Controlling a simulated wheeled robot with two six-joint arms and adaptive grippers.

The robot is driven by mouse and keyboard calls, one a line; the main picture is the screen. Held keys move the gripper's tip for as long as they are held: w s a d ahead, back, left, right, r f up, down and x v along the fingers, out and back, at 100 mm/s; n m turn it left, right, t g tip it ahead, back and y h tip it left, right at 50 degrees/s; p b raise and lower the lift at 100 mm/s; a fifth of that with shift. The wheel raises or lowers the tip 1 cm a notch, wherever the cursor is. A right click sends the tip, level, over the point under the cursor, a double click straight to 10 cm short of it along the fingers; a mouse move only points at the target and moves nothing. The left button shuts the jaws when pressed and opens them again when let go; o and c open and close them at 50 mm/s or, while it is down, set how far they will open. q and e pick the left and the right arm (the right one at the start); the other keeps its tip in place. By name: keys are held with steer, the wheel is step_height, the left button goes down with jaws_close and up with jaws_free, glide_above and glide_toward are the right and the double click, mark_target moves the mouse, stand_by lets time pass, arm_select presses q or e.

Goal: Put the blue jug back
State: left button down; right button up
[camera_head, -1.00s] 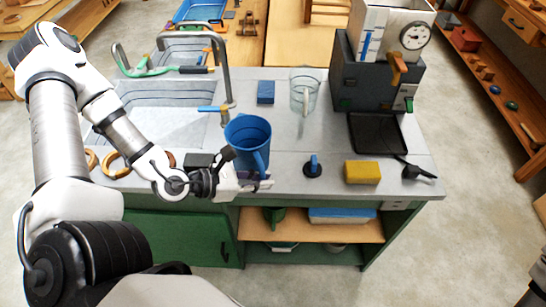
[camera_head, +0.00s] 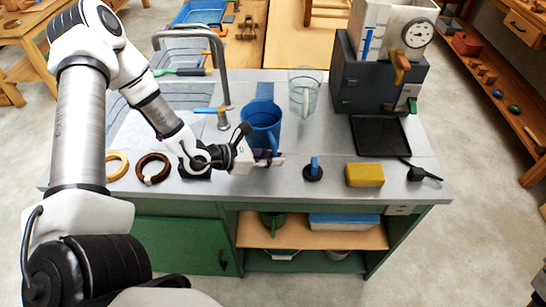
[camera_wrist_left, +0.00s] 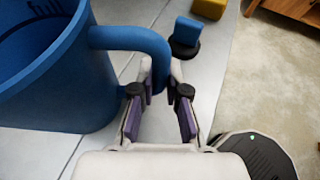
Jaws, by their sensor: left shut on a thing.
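The blue jug (camera_head: 262,117) is upright over the grey counter, right of the tap. My left gripper (camera_head: 268,160) is at its near side, shut on its handle. In the left wrist view the jug (camera_wrist_left: 60,75) fills the left side, and its curved handle (camera_wrist_left: 140,42) runs down between the purple-padded fingers of the left gripper (camera_wrist_left: 160,105). Whether the jug's base touches the counter is hard to tell. My right gripper is not in view.
A clear jug (camera_head: 304,95) stands behind and right of the blue jug. A blue block (camera_head: 265,90) is just behind it. A black stopper with blue knob (camera_head: 313,170) and yellow sponge (camera_head: 364,175) lie to the right.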

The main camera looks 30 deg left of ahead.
arm_select(q)
steer(key=shift+f, duration=0.15)
steer(key=c, duration=1.3)
jaws_free()
steer(key=shift+o, duration=0.6)
